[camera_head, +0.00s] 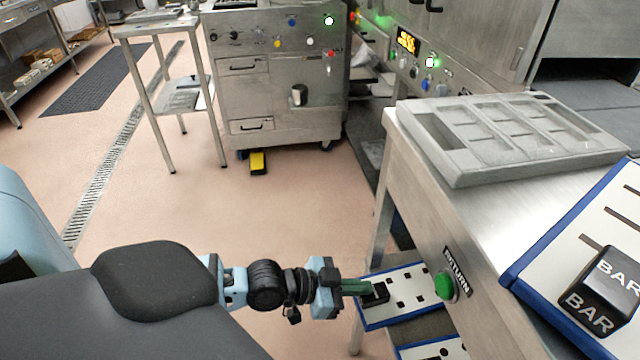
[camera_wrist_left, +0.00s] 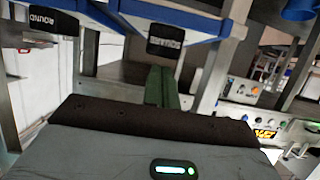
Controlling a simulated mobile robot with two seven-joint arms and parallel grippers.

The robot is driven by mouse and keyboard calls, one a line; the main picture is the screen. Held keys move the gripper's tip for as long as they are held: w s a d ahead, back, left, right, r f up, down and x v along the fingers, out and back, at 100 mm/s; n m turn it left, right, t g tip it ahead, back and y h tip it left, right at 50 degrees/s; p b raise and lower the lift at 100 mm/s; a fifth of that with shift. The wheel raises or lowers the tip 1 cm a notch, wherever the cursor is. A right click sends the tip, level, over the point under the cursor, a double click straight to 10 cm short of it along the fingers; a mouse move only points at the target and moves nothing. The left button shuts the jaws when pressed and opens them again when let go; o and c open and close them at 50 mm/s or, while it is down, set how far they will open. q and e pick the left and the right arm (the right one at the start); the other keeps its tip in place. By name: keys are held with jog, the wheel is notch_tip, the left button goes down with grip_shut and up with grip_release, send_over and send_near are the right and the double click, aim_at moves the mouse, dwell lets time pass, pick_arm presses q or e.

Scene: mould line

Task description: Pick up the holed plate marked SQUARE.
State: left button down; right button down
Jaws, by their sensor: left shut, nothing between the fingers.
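A white holed plate with a blue edge (camera_head: 408,284) and square holes lies on a rack below the worktable in the head view. Its black grip block (camera_head: 378,296) is partly hidden by my left gripper. In the left wrist view a black block (camera_wrist_left: 166,41) carries an upside-down label that seems to read SQUARE. My left gripper (camera_head: 368,287) has its green fingers shut and empty, right at the block in the head view. In the wrist view the fingers (camera_wrist_left: 161,72) point toward the block; I cannot tell whether they touch it. My right gripper is not in view.
A block marked ROUND (camera_wrist_left: 43,18) sits beside it in the wrist view. Another holed plate (camera_head: 435,350) lies lower down. On the worktable (camera_head: 425,150) are a grey mould tray (camera_head: 480,170) and a plate with a BAR block (camera_head: 603,290). A green RETURN button (camera_head: 445,286) is close by.

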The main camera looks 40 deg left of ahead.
pick_arm(q)
jog(key=shift+r, duration=0.1)
